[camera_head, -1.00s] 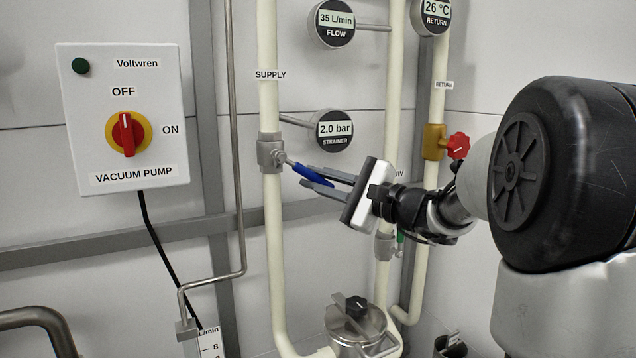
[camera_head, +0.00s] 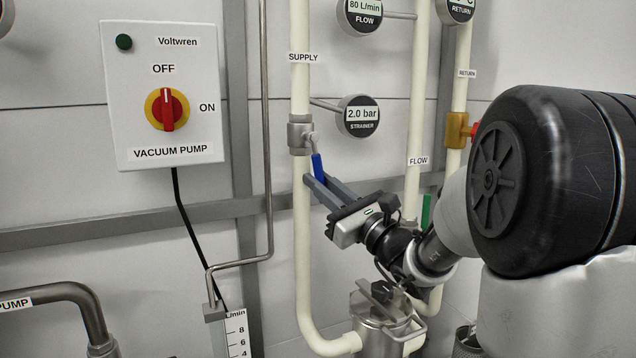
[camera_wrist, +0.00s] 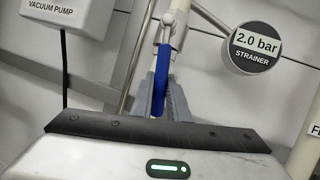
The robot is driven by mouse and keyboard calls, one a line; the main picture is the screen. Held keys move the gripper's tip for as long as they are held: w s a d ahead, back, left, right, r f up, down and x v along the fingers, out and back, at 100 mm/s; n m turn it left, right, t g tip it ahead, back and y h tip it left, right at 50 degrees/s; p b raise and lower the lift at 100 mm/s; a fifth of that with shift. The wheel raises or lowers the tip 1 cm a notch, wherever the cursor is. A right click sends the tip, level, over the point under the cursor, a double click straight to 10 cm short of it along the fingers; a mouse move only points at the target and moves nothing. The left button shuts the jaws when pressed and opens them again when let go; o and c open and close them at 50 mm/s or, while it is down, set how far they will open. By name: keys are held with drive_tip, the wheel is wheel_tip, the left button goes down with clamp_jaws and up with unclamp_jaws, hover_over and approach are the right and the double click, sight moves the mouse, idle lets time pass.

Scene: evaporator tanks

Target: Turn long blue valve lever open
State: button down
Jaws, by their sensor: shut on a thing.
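The long blue valve lever (camera_head: 317,166) hangs from the grey valve (camera_head: 300,135) on the cream SUPPLY pipe. It points steeply down and slightly right, close to the line of the pipe. My gripper (camera_head: 317,182) is shut on the lever's lower end, coming from below right. In the wrist view the blue lever (camera_wrist: 162,70) stands between my two grey fingers (camera_wrist: 160,100), and its lower end is partly hidden by them. The FLOW gauge (camera_head: 361,12) reads 80 L/min.
The vacuum pump switch box (camera_head: 165,95) is at the left, its red knob upright. The STRAINER gauge (camera_head: 358,116) is just right of the valve. A red handle (camera_head: 475,130) on the brass RETURN valve is near my arm. A metal strainer pot (camera_head: 380,315) stands below.

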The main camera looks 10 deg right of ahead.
drive_tip(key=shift+a+f+m, duration=0.1)
drive_tip(key=shift+a+m, duration=0.2)
drive_tip(key=shift+m, duration=0.1)
drive_tip(key=shift+s, duration=0.1)
drive_tip(key=c, duration=1.7)
unclamp_jaws()
drive_tip(key=v, duration=1.7)
drive_tip(key=shift+s+f+p, duration=0.15)
drive_tip(key=shift+p, duration=0.2)
